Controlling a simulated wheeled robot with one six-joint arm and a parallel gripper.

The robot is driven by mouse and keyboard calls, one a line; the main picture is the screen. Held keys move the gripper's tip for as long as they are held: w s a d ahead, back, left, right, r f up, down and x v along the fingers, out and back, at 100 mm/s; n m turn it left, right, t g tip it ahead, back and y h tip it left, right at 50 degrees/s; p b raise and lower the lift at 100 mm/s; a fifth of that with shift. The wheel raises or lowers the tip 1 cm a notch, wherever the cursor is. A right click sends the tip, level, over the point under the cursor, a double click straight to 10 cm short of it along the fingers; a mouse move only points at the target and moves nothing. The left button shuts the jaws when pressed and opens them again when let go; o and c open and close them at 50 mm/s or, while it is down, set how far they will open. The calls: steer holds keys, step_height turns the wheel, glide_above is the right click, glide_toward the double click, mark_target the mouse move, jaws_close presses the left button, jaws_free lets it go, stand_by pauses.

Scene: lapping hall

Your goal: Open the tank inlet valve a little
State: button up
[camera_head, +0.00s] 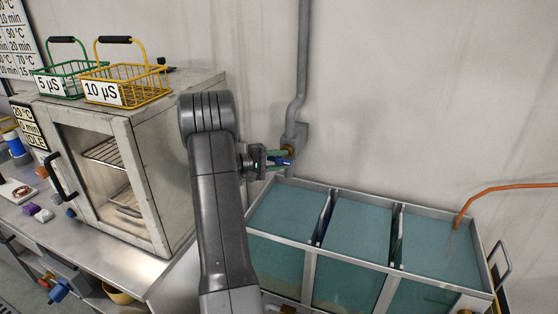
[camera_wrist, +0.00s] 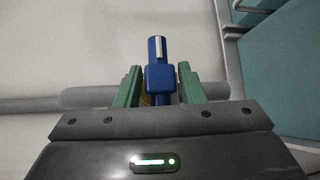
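The tank inlet valve has a blue handle (camera_head: 284,161) on a brass body (camera_head: 288,149), on the grey pipe (camera_head: 302,60) that comes down the wall behind the tank. My gripper (camera_head: 278,157) is at the valve from the left. In the wrist view, the blue handle (camera_wrist: 160,75) stands between the two green fingers of my gripper (camera_wrist: 160,88). A narrow gap seems to show on each side of the handle, so the fingers look apart from it. The handle carries a pale stripe near its end. Most of the brass body is hidden behind the handle and fingers.
The three-part tank (camera_head: 340,190) with teal water stands right below the valve. An orange hose (camera_head: 500,188) hangs into its right compartment. An oven-like cabinet (camera_head: 120,150) with a green basket (camera_head: 62,80) and a yellow basket (camera_head: 125,85) on top stands left of my arm.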

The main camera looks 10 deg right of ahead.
jaws_close()
steer(key=shift+f+b, duration=0.3)
steer(key=shift+b, duration=0.8)
steer(key=shift+f+n+h+b, duration=0.1)
steer(key=shift+n+h+b, duration=0.45)
steer(key=shift+b, duration=0.55)
steer(key=n+h+b, duration=0.1)
steer(key=b, duration=0.3)
steer(key=shift+n+h, duration=0.25)
steer(key=shift+r+n+t+h+b, duration=0.3)
steer(key=shift+n+t+h+b, duration=0.15)
steer(key=shift+b, duration=0.25)
steer(key=shift+o, duration=0.9)
jaws_free()
steer(key=shift+a, duration=0.1)
